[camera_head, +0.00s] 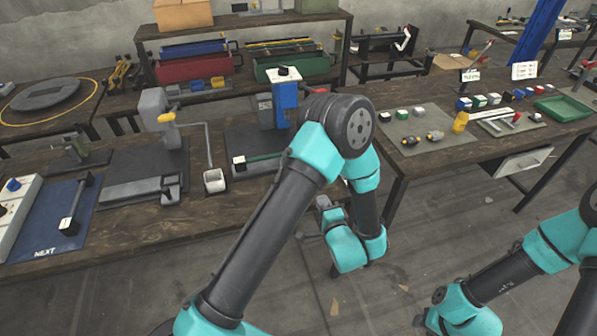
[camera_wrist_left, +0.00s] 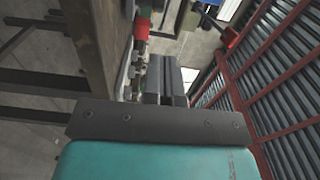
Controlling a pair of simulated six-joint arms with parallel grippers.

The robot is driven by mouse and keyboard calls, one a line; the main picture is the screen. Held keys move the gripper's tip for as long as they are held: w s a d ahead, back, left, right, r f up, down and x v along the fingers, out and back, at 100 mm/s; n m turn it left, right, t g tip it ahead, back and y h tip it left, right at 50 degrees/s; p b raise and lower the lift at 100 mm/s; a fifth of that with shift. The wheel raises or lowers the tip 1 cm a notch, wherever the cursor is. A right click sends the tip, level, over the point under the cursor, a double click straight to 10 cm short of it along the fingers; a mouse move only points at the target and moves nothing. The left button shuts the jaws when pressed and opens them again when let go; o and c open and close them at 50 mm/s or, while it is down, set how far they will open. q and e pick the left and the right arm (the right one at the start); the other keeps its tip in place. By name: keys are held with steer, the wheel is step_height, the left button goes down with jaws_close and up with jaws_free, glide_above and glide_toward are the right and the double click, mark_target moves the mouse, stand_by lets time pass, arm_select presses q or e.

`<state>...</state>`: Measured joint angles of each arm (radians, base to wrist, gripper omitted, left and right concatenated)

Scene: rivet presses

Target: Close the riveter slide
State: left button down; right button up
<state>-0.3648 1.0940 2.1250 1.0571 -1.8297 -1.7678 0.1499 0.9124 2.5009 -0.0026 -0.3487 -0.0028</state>
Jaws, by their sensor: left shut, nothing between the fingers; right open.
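A blue press (camera_head: 285,98) with a white top stands on a dark base at the right end of the near bench. A green-edged slide bar (camera_head: 264,159) with a white end block (camera_head: 238,163) lies low in front of it; my left arm covers its right part. A grey press (camera_head: 156,108) with a yellow lever stands left of it, with a grey slide rail (camera_head: 138,190) in front. Which one is the riveter I cannot tell. My left gripper (camera_wrist_left: 165,82) is shut and empty in the wrist view, beside a bench edge and touching nothing visible. My right gripper is out of view.
A blue mat marked NEXT (camera_head: 58,215) lies at the left. The right bench (camera_head: 420,158) carries small blocks and a green tray (camera_head: 563,107). Open floor lies between the benches.

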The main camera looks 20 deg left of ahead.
arm_select(q)
steer(key=shift+w, duration=0.1)
stand_by(0.3)
steer(key=x, duration=1.3)
steer(key=shift+w+a, duration=0.25)
steer(key=shift+a, duration=0.05)
steer(key=x, duration=1.5)
steer(key=shift+w+a, duration=0.15)
steer(key=shift+a, duration=0.05)
steer(key=shift+w+a+r, duration=0.1)
steer(key=shift+w+a, duration=0.05)
steer(key=shift+a, duration=0.05)
steer(key=shift+s+d, duration=0.45)
steer(key=shift+s, duration=0.05)
steer(key=v, duration=1.3)
steer(key=shift+s+d, duration=0.1)
steer(key=shift+d, duration=0.15)
